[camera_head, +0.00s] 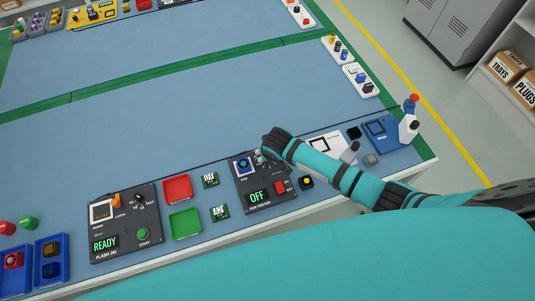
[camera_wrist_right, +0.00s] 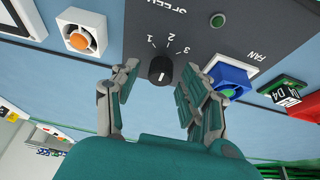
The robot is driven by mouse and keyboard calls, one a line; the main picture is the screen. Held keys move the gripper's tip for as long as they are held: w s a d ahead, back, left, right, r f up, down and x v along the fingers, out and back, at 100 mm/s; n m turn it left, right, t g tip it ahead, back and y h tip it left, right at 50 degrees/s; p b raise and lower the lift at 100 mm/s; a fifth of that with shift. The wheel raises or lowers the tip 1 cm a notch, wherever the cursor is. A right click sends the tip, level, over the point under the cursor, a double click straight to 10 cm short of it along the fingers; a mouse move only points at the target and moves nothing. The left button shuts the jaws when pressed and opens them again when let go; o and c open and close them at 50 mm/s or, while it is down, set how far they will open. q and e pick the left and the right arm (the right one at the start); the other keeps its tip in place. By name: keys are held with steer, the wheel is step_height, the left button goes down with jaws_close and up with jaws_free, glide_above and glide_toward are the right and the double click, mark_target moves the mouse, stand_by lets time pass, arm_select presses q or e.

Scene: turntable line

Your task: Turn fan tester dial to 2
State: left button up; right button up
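The fan tester (camera_head: 254,206) is a dark panel near the front edge of the table, with a lit green "OFF" display (camera_head: 257,195) and a red switch (camera_head: 281,187). Its black speed dial (camera_wrist_right: 161,70) shows in the right wrist view, with the marks 1, 2 and 3 beside it. A pale line shows on the dial, but I cannot tell which mark it points to. My right gripper (camera_wrist_right: 160,79) is open, its fingers on either side of the dial with gaps visible. In the head view my right gripper (camera_head: 262,153) covers the dial. My left gripper is not in view.
A blue fan part (camera_head: 243,166) sits on the tester beside the gripper. Green and red trays (camera_head: 184,223) (camera_head: 177,189) and the flash jig (camera_head: 125,222) lie to the left. A blue fixture (camera_head: 382,133) stands to the right.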

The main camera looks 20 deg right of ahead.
steer(key=v, duration=1.2)
stand_by(0.4)
